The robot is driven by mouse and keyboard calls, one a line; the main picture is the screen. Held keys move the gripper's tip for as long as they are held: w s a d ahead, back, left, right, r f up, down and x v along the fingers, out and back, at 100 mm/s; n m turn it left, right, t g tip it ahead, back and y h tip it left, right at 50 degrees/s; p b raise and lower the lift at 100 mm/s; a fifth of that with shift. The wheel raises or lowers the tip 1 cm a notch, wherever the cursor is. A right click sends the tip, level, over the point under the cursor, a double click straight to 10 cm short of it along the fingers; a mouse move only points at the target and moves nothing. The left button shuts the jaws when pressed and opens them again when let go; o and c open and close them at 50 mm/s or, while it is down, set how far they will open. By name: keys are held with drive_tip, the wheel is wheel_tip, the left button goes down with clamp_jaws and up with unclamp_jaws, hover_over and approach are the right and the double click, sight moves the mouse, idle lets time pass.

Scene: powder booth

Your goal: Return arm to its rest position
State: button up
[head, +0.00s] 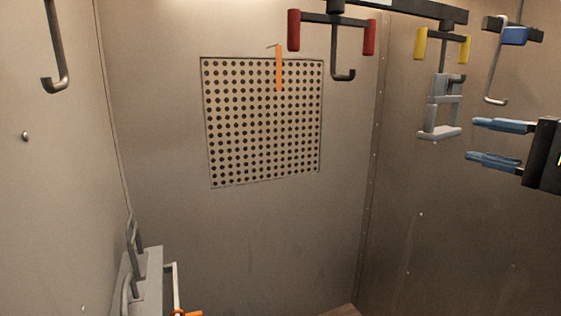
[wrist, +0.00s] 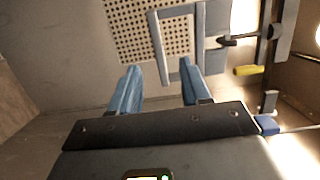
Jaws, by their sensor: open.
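My gripper (head: 470,139) is at the right of the head view, with its two blue fingers apart and pointing left. In the wrist view my gripper (wrist: 160,76) has nothing visible held between its fingers. A grey metal bracket (head: 431,117) hangs from the hanger with yellow grips (head: 421,44), to the left of and above my fingers in the head view. In the wrist view the bracket (wrist: 160,45) lies beyond the fingertips, and the right finger overlaps its lower edge in the picture. I see no grip on it.
A hanger with red grips (head: 294,30) has an empty hook, with an orange strip (head: 279,68) left of it. A blue-marked hanger (head: 514,36) is above my gripper. A perforated panel (head: 262,120) is in the back wall. A grey rack (head: 150,280) stands lower left.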

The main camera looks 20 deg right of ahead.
drive_tip(key=s+a+f+n+g+h, duration=0.1)
drive_tip(key=s+a+f+h, duration=0.15)
drive_tip(key=f, duration=0.65)
drive_tip(key=s+a+f+n+g+h, duration=0.15)
drive_tip(key=a+f, duration=0.25)
drive_tip(key=f, duration=0.5)
drive_tip(key=s+a+f+h, duration=0.1)
drive_tip(key=a+f+h, duration=0.15)
drive_tip(key=f, duration=0.65)
drive_tip(key=s+a+f+n+y, duration=0.1)
drive_tip(key=s+a+n, duration=0.5)
drive_tip(key=s, duration=0.7)
drive_tip(key=s+a+f+n+y, duration=0.1)
drive_tip(key=s+a+f+n, duration=0.1)
drive_tip(key=s+a+n, duration=0.4)
drive_tip(key=s+a, duration=0.3)
drive_tip(key=s, duration=0.4)
drive_tip(key=shift+a+n, duration=0.35)
drive_tip(key=shift+c, duration=0.4)
